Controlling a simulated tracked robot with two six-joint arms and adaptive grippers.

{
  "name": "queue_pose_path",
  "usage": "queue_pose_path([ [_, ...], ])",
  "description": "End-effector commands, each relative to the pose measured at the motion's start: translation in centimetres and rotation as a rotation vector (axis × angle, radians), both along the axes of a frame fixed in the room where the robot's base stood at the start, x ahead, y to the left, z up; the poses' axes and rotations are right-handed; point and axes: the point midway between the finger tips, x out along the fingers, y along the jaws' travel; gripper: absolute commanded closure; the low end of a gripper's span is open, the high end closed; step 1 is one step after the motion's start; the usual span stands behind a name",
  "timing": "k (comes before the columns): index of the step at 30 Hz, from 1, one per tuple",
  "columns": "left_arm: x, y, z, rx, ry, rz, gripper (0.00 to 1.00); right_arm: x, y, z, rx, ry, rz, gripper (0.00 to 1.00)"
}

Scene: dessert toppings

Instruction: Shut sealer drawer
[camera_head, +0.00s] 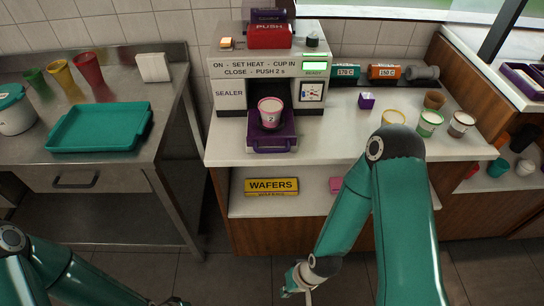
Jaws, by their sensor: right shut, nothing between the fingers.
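The sealer (233,86) stands on the white counter, with a red PUSH block on top and a lit green display. Its purple drawer (262,141) is pulled out toward me, with its handle at the front. A pink and white cup (271,112) stands upright in the drawer. My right gripper (298,291) is low in front of the counter, below the drawer and apart from it, shut and empty. My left gripper (174,302) barely shows at the bottom edge; its fingers cannot be made out.
A yellow WAFERS box (271,186) lies on the shelf below. A purple cube (366,100) and several small cups (430,122) stand on the counter to the right. A steel table at left holds a teal tray (60,147). The counter beside the drawer is clear.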

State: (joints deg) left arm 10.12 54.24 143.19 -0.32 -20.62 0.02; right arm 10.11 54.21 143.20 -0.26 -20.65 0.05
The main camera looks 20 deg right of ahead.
Motion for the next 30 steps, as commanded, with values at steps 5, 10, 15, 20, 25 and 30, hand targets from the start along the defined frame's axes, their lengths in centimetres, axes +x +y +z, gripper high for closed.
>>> queue_pose_path([
  [5,0.0,0.0,-1.7,0.0,0.0,0.0,0.6,3.5,-0.2,0.4,-0.035,-0.095,-0.09,1.0],
  [10,0.0,0.0,-5.8,0.0,0.0,0.0,0.6,12.3,0.4,4.6,-0.06,-0.38,-0.384,1.0],
  [15,0.0,0.0,-10.8,0.0,0.0,0.0,0.6,18.1,1.6,14.8,0.099,-0.731,-0.817,1.0],
  [20,0.0,0.0,-14.3,0.0,0.0,0.0,0.6,16.9,1.2,23.4,0.36,-0.913,-1.189,1.0],
  [25,0.0,0.0,-16.0,0.0,0.0,0.0,0.6,14.1,-0.1,27.5,0.553,-0.956,-1.43,1.0],
  [30,0.0,0.0,-16.2,0.0,-0.001,0.0,0.6,13.8,-0.9,28.4,0.601,-0.958,-1.504,1.0],
])
